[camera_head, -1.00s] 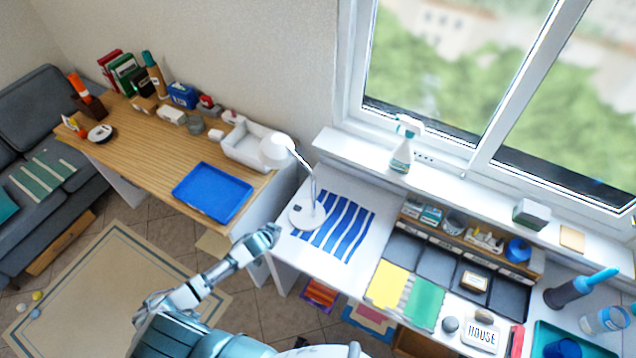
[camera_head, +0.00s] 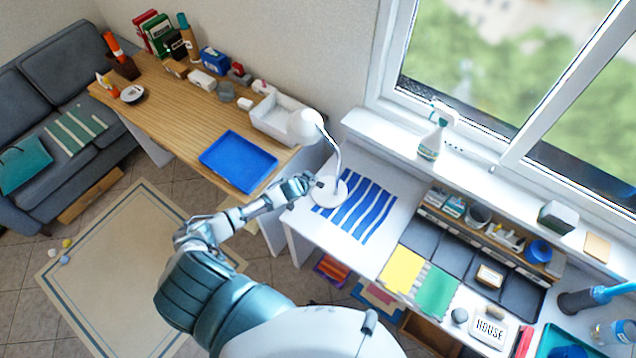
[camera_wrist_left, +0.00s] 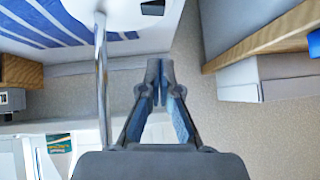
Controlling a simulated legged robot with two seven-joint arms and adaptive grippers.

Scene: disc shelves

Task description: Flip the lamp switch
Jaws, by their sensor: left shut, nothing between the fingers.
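The white desk lamp (camera_head: 305,126) stands on the left end of the white desk, with a round base (camera_head: 331,193) and a thin curved stem. In the left wrist view the lamp base (camera_wrist_left: 122,14) is at the top, with the stem running down left of the fingers. A small dark switch (camera_wrist_left: 152,7) shows on the base at the top edge. My left gripper (camera_head: 311,182) is at the left edge of the lamp base. In the left wrist view its fingers (camera_wrist_left: 160,70) are closed together and empty, below the switch. Whether they touch the base cannot be told. My right gripper is not in view.
A blue-striped cloth (camera_head: 356,208) lies right of the lamp. The wooden table (camera_head: 165,97) to the left holds a blue tray (camera_head: 238,161) and a white bin (camera_head: 273,128). A spray bottle (camera_head: 432,138) stands on the sill.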

